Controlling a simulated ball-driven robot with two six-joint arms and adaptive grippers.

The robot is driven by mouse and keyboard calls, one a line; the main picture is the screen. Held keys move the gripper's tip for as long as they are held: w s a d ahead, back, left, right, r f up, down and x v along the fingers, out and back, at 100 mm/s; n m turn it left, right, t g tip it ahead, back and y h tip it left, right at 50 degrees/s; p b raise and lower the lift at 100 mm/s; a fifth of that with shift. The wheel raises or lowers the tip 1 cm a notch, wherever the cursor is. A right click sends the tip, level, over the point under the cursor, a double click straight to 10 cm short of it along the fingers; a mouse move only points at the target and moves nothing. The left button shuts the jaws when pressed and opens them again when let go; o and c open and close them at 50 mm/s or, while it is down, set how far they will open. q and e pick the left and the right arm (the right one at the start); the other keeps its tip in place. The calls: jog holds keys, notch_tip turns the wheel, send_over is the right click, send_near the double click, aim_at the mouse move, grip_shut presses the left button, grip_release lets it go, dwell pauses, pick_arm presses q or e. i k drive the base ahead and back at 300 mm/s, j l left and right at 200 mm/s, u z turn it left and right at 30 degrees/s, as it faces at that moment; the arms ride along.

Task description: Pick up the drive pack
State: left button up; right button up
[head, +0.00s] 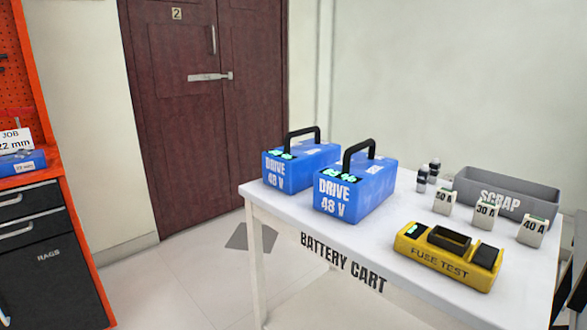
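Two blue drive packs stand side by side on the battery cart (285,215), each with a black top handle and "DRIVE 48 V" on the front. The left drive pack (290,174) is near the cart's far left corner. The right drive pack (338,198) is nearer the front edge and overlaps the left one in the view. Neither of my grippers is in the head view.
A yellow fuse tester (447,262) lies at the cart's front. Several white fuses, including one marked 30 A (487,215), stand behind it. A grey scrap bin (510,194) and small dark-and-white cylinders (422,180) are farther back. An orange-framed tool bench (40,220) stands at left; floor between is open.

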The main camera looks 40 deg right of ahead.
aim_at(347, 190)
jog(key=i+j+z, duration=0.1)
jog(key=i+z, duration=0.15)
jog(key=i, duration=0.25)
jog(key=i+j+z, duration=0.25)
jog(key=i, duration=0.25)
jog(key=l, duration=0.1)
